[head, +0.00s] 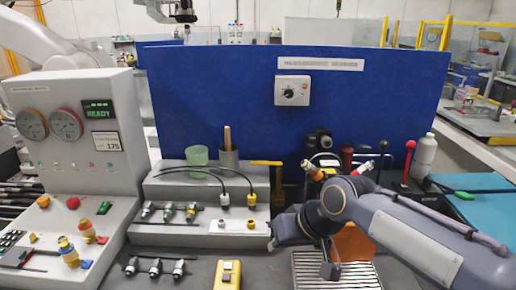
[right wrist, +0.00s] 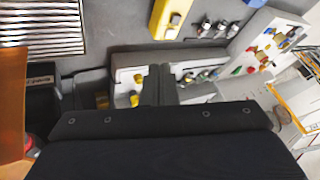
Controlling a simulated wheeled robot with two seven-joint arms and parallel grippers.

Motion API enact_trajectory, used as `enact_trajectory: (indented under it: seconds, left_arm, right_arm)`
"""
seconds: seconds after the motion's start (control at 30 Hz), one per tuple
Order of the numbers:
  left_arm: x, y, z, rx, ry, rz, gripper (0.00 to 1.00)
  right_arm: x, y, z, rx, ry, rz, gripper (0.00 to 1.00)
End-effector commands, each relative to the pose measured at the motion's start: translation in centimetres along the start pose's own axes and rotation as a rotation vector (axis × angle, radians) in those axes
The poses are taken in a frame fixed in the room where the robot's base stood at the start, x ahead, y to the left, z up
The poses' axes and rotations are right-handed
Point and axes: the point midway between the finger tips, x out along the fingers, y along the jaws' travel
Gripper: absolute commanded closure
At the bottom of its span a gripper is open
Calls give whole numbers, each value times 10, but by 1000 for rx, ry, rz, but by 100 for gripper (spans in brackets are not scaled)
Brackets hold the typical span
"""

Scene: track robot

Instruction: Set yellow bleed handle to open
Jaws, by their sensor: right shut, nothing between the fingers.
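A yellow T-shaped handle (head: 265,163) stands at the right end of the grey stepped block in the head view. I take it to be the bleed handle, but other yellow knobs make this unsure. A small yellow part (right wrist: 102,101) at the block's end in the right wrist view may belong to it. My right gripper (head: 271,243) is shut and empty, in front of and below the handle, apart from it. Its closed fingers (right wrist: 164,84) show over the block in the right wrist view. My left gripper is not in view.
A grey console (head: 112,120) with gauges and yellow knobs stands at left. A blue panel (head: 210,90) closes the back. A yellow device (head: 228,273) and a metal grille (head: 350,283) lie in front. Levers, a red-knobbed one (head: 410,146) among them, stand behind my right arm.

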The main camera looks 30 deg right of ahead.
Motion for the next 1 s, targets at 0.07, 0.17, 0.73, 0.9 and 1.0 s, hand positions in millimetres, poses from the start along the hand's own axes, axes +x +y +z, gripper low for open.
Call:
enact_trajectory:
  seconds: [0.07, 0.17, 0.73, 0.9, 1.0]
  left_arm:
    - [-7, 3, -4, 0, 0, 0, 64]
    - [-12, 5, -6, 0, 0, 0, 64]
    - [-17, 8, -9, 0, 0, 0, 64]
    - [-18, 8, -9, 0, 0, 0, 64]
    - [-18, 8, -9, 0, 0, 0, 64]
  right_arm:
    - [-8, 4, -29, 14, 2, 24, 100]
    - [-10, 10, -64, 33, 9, 56, 100]
    - [72, 76, -334, 151, 188, 444, 100]
    - [90, 76, -360, 148, 231, 503, 100]
    - [95, 77, -365, 147, 238, 513, 100]
